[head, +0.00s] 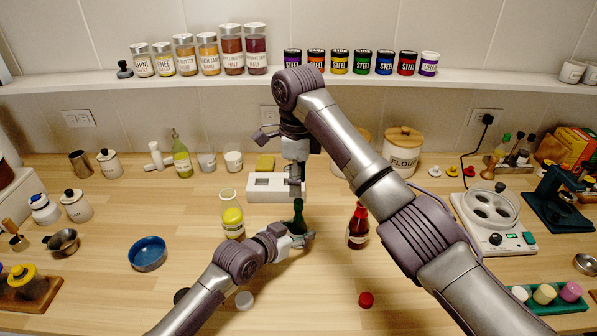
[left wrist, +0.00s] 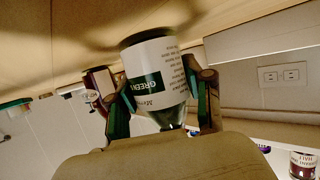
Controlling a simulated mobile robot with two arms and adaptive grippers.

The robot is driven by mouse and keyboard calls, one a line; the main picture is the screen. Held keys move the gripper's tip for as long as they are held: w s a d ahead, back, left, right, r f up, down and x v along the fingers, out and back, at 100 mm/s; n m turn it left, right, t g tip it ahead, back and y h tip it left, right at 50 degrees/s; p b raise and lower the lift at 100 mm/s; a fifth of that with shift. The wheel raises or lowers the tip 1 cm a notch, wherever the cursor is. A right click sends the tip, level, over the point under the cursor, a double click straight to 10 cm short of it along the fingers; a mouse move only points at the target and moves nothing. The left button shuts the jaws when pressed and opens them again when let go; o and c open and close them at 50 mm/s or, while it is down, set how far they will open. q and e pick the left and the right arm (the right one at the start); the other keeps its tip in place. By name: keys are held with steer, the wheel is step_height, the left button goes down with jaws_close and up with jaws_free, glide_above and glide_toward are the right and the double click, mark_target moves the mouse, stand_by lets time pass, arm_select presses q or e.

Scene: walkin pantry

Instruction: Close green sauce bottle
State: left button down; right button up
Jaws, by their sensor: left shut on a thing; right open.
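The green sauce bottle (head: 298,216) stands upright on the counter in the middle of the head view. My left gripper (head: 301,240) is shut around its body from the front. In the left wrist view the bottle (left wrist: 154,85) appears inverted between the two fingers, with a white label reading "GREEN". My right gripper (head: 296,186) is open and points down just above the bottle's neck. Whether a cap is on the bottle's mouth is too small to tell. A dark round piece (head: 181,295), a white cap (head: 244,300) and a red cap (head: 366,299) lie on the front counter.
A red sauce bottle (head: 358,227) stands right of the green one, and a yellow bottle (head: 232,216) stands left. A white device (head: 268,188) sits behind. A blue bowl (head: 147,253) is at left, a white scale-like appliance (head: 493,222) at right. The front middle counter is mostly clear.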

steer(key=n, duration=0.5)
steer(key=shift+r+n, duration=0.25)
steer(key=shift+n, duration=0.05)
steer(key=n, duration=0.5)
steer(key=shift+r, duration=0.2)
steer(key=n, duration=0.5)
steer(key=shift+r+n, duration=0.15)
steer(key=shift+n, duration=0.15)
steer(key=n, duration=0.5)
steer(key=shift+r, duration=0.15)
steer(key=n, duration=0.5)
steer(key=shift+r, duration=0.2)
steer(key=n, duration=0.5)
steer(key=shift+r+n, duration=0.1)
steer(key=shift+n, duration=0.2)
steer(key=n, duration=0.4)
steer(key=shift+r+n, duration=0.15)
steer(key=shift+n, duration=0.25)
steer(key=n, duration=0.5)
steer(key=shift+d+r+n, duration=0.1)
steer(key=shift+n, duration=0.3)
